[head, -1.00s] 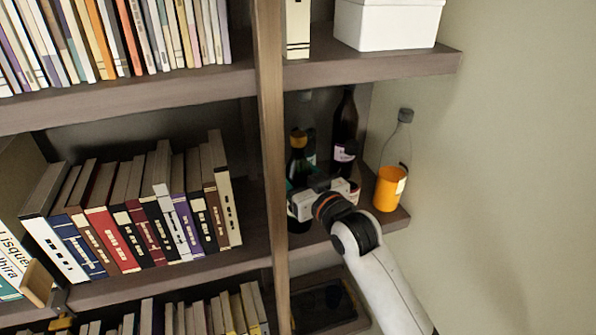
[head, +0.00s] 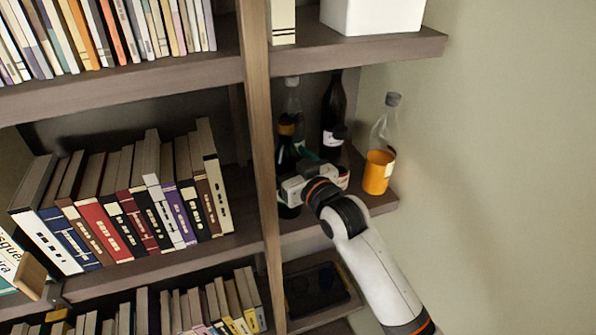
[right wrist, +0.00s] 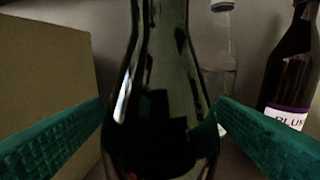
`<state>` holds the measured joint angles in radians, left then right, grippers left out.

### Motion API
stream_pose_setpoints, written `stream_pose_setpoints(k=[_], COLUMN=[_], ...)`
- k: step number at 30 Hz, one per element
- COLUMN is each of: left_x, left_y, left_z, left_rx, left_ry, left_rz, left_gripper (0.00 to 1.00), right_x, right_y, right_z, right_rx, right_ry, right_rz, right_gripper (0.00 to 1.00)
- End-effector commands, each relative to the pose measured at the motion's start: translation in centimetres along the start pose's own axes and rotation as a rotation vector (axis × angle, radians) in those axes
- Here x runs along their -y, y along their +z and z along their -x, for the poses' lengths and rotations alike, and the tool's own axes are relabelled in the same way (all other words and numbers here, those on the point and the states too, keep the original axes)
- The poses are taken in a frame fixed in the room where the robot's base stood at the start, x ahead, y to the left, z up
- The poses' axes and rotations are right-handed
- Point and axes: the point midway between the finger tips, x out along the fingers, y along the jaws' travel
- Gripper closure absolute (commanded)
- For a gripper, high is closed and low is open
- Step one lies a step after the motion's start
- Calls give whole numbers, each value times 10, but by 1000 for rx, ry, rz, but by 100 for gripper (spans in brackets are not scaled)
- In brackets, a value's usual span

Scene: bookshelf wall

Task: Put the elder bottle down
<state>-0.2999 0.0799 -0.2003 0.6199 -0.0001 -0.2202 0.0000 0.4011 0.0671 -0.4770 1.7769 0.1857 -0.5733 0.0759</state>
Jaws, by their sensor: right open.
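A dark bottle with an orange-yellow cap band (head: 287,152) stands upright at the left of the right-hand shelf compartment, beside the wooden upright; I take it for the elder bottle, though its label is not readable. In the right wrist view the dark glass bottle (right wrist: 160,115) fills the middle, its top and base out of frame. My right gripper (head: 299,165) is at this bottle, partly covering its lower body. Its green fingers (right wrist: 160,130) are open, one on each side of the glass. My left gripper is not in view.
A dark wine bottle (head: 333,115), purple-labelled in the wrist view (right wrist: 290,80), stands behind. A clear bottle (head: 293,95) stands at the back, and a bottle of orange liquid (head: 378,172) to the right. The upright (head: 258,110) is close on the left.

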Motion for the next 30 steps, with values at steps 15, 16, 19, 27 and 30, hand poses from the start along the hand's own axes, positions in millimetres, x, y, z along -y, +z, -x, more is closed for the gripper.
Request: stream_pose_setpoints(k=[15, 16, 19, 27, 30], left_x=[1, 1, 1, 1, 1], left_y=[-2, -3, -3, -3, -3], left_z=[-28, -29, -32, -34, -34], left_rx=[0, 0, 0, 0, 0], left_ry=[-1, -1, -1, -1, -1], left_rz=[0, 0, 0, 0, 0], left_gripper=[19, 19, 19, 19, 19], right_x=[0, 0, 0, 0, 0], right_y=[-4, -4, -3, -1, -1], right_z=[89, 94, 107, 119, 119], right_rx=[0, -1, 0, -1, -1], right_ry=[1, 0, 0, 0, 0], right_rz=[1, 1, -1, -1, -1], right_gripper=[20, 20, 20, 20, 20])
